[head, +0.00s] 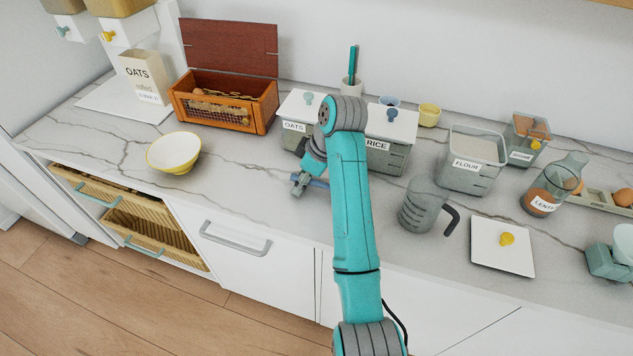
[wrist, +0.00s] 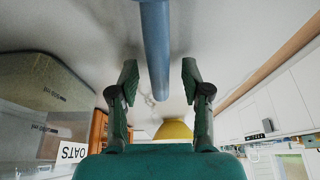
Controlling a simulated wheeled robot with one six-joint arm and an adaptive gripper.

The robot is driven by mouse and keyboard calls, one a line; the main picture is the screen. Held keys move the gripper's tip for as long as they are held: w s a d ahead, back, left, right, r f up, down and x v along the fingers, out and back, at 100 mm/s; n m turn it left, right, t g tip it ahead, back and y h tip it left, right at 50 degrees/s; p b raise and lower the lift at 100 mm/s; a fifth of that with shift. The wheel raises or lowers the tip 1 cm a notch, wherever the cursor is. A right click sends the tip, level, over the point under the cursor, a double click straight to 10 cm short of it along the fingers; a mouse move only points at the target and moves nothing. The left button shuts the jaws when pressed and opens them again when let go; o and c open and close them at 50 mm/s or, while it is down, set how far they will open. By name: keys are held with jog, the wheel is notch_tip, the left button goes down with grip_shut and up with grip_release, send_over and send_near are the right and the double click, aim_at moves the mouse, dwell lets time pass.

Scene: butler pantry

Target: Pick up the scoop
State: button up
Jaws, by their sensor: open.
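A smooth blue rod, which looks like the scoop's handle (wrist: 157,50), runs down from the top edge of the wrist view between my fingers. In the head view a short piece of the blue scoop (head: 318,183) shows beside my arm, low over the counter in front of the oats bin. The rest of the scoop is hidden behind my arm or out of frame. My gripper (head: 300,184) is at its left end in the head view. In the wrist view my gripper (wrist: 159,72) is open, with a finger on either side of the handle and gaps visible.
The oats bin (head: 296,125) and rice bin (head: 377,156) stand behind my arm. A grey jug (head: 418,205) is to the right, near a white lid (head: 489,250). A yellow bowl (head: 173,155) stands left. The counter between bowl and gripper is clear.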

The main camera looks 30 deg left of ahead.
jog(key=shift+f, duration=0.25)
grip_shut()
